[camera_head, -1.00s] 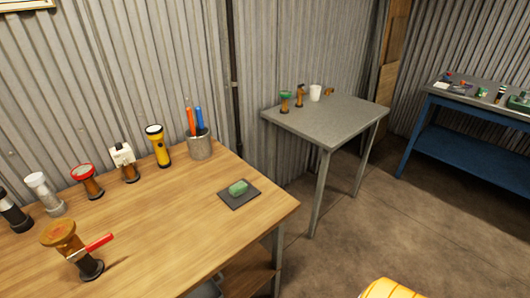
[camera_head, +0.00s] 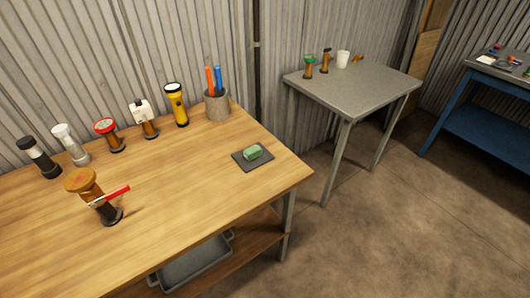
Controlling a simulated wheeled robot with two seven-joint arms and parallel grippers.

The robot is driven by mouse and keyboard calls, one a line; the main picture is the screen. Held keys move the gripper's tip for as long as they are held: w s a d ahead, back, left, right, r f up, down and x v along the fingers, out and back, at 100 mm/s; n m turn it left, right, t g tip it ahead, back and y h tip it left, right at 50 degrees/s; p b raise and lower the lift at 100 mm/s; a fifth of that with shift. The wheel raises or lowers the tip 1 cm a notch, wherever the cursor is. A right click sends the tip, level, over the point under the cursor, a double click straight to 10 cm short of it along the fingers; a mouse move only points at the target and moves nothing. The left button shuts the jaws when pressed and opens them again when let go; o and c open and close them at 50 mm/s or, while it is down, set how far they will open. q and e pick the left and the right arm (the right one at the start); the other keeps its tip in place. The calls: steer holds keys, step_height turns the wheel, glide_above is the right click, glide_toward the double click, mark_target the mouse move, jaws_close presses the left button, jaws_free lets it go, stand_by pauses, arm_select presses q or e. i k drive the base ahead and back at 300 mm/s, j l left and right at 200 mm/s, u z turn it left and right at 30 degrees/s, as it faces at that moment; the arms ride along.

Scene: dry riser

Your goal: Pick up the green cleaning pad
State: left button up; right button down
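The mat is near the right end of the wooden workbench (camera_head: 160,220). Nothing covers the pad. Neither of my grippers shows in the head view.
A brass valve with a red lever (camera_head: 100,200) stands on the bench at left. Several flashlight-shaped items line the back, including a yellow one (camera_head: 176,104), beside a pen cup (camera_head: 216,105). A grey tray (camera_head: 195,265) sits on the lower shelf. A grey table (camera_head: 355,88) stands behind, with open floor to the right.

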mark_target(254, 151)
steer(key=i+l+u, duration=0.15)
steer(key=l+u, duration=0.25)
steer(key=i+l+u, duration=0.1)
steer(key=l+u, duration=0.7)
steer(key=l, duration=0.2)
steer(key=l+u, duration=0.4)
steer(key=l, duration=0.1)
